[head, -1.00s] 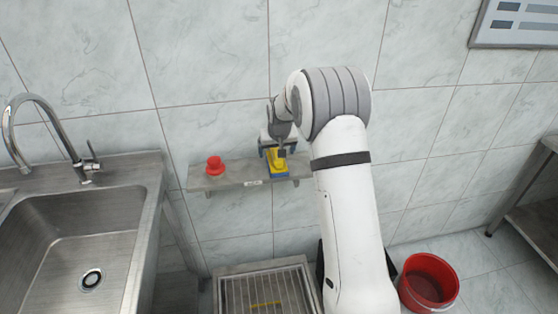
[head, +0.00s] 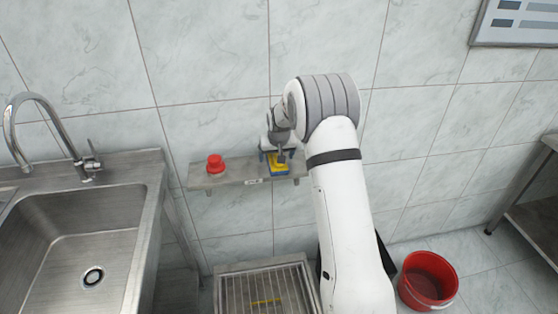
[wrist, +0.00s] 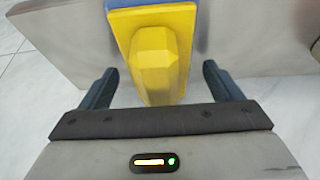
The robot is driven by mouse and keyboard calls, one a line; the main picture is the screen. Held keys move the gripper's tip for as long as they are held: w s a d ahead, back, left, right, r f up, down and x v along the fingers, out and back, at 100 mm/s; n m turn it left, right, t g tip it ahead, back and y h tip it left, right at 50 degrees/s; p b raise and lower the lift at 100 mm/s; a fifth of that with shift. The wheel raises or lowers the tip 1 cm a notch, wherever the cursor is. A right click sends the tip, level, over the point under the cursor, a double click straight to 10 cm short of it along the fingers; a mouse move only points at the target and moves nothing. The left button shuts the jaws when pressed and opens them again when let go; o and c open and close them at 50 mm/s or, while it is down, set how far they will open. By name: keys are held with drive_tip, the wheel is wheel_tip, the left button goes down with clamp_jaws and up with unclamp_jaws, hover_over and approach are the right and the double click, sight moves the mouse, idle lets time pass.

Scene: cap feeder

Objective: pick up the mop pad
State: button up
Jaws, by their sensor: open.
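The mop pad (head: 278,170) appears to be the yellow-and-blue piece on the small wall shelf. In the wrist view it has a yellow top (wrist: 155,50) with a raised, faceted grip over a blue base. My gripper (head: 277,155) is at the pad in the head view and hides part of it. In the wrist view my gripper (wrist: 160,75) is open, with one dark finger to each side of the yellow grip. Gaps show between the fingers and the grip. The pad's far end is cut off by the frame.
The grey wall shelf (head: 232,173) also carries a red button-like knob (head: 216,164) to the left. A steel sink (head: 85,235) stands at left, a floor grate (head: 240,290) lies below, and a red bucket (head: 428,280) is at right. The tiled wall is close behind.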

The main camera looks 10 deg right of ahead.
drive_tip(key=shift+f, duration=0.1)
drive_tip(key=shift+c, duration=0.5)
drive_tip(key=c, duration=1.1)
drive_tip(key=shift+r+p, duration=0.3)
drive_tip(key=shift+r, duration=0.05)
wheel_tip(320, 180, up, 10)
drive_tip(key=shift+f+b, duration=0.1)
drive_tip(key=shift+b, duration=0.55)
